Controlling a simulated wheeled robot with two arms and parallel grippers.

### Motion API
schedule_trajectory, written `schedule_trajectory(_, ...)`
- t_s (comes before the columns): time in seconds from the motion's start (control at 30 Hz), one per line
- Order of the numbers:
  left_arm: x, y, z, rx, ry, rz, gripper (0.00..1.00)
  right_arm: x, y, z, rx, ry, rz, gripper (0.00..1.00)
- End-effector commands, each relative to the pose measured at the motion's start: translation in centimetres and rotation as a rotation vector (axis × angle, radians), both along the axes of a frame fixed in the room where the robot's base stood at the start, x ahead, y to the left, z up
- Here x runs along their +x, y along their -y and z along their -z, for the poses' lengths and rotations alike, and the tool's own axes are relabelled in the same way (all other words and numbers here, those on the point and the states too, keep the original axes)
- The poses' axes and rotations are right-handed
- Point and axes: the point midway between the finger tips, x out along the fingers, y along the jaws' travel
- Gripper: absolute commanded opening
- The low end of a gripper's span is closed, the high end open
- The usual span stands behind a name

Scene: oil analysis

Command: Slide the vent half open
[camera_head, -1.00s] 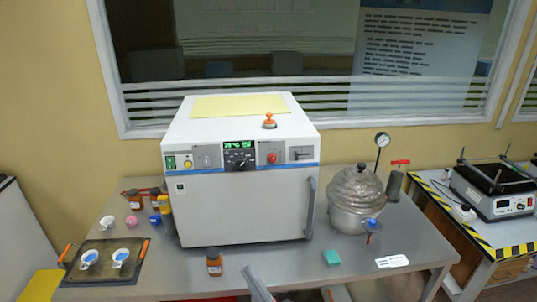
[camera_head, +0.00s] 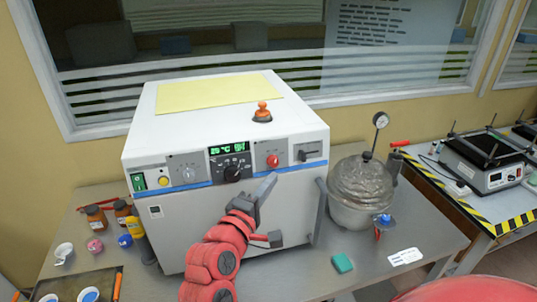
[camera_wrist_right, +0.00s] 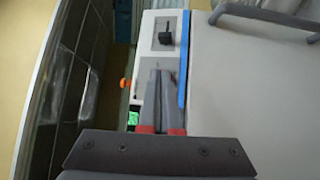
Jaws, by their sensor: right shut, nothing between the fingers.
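The vent (camera_head: 309,151) is a small plate with a dark slider at the right end of the white oven's front panel. In the right wrist view the vent's black slider knob (camera_wrist_right: 166,38) stands out on its pale plate, ahead of the fingertips. My right gripper (camera_head: 272,179) is shut and empty in front of the oven, below and left of the vent, apart from it. Its fingers lie together in the right wrist view (camera_wrist_right: 158,76), pointing toward the vent plate. My left gripper is not in view.
The oven (camera_head: 230,216) has a vertical door handle (camera_head: 319,212) below the vent.

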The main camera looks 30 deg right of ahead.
Motion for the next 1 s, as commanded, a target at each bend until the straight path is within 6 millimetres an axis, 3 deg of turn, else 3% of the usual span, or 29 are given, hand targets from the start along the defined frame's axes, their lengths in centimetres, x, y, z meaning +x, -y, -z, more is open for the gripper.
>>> schedule_trajectory(0.17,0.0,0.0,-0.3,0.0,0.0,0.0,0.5,-0.9,1.1,0.3,0.04,-0.012,0.042,0.0)
schedule_trajectory(0.7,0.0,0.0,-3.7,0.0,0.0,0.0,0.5,3.5,8.3,0.2,0.039,-0.012,0.042,0.0)
schedule_trajectory(1.0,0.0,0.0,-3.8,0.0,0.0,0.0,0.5,4.1,9.0,0.3,0.037,-0.009,0.036,0.0)
